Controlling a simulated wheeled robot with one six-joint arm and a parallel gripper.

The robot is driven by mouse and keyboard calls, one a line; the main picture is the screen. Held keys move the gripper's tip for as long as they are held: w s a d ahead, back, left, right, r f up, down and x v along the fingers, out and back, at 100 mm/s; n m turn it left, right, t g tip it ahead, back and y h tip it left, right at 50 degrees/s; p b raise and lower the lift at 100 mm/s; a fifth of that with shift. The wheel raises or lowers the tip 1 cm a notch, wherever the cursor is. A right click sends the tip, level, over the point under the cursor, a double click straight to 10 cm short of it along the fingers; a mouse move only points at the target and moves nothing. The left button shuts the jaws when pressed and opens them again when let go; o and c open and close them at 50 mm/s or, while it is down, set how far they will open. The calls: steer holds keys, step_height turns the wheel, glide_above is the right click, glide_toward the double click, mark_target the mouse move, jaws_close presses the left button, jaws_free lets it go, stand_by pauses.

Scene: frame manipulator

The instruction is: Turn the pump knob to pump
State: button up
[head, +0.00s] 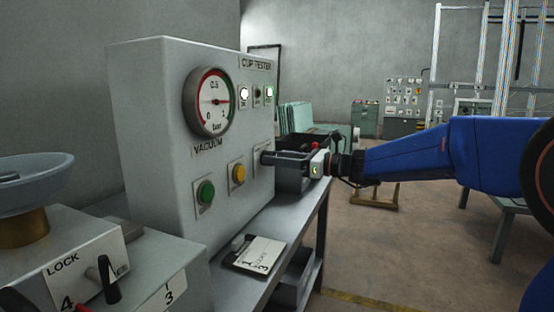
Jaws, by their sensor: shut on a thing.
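A grey box labelled CUP TESTER (150,130) stands on a bench, with a round VACUUM gauge (212,101) on its front. Below the gauge are a green button (205,193) and a yellow button (239,173). My gripper (268,159) reaches in from the right on my blue arm, with its dark fingers at the box's front, right of the yellow button. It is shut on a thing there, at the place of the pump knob. The fingers hide the knob, so its position cannot be read. The gauge needle points right, between 0.5 and 1.
A LOCK fixture (85,262) with a black lever and a round dish (28,182) stand at the lower left. A labelled card (259,254) lies on the bench (238,235). A dark open bin (292,180) sits behind my gripper. The floor at the right is mostly free.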

steer(key=shift+n, duration=0.3)
steer(key=n, duration=1.7)
steer(key=shift+s+f, duration=0.25)
steer(key=shift+f, duration=0.05)
steer(key=o, duration=1.1)
steer(key=shift+c, duration=0.2)
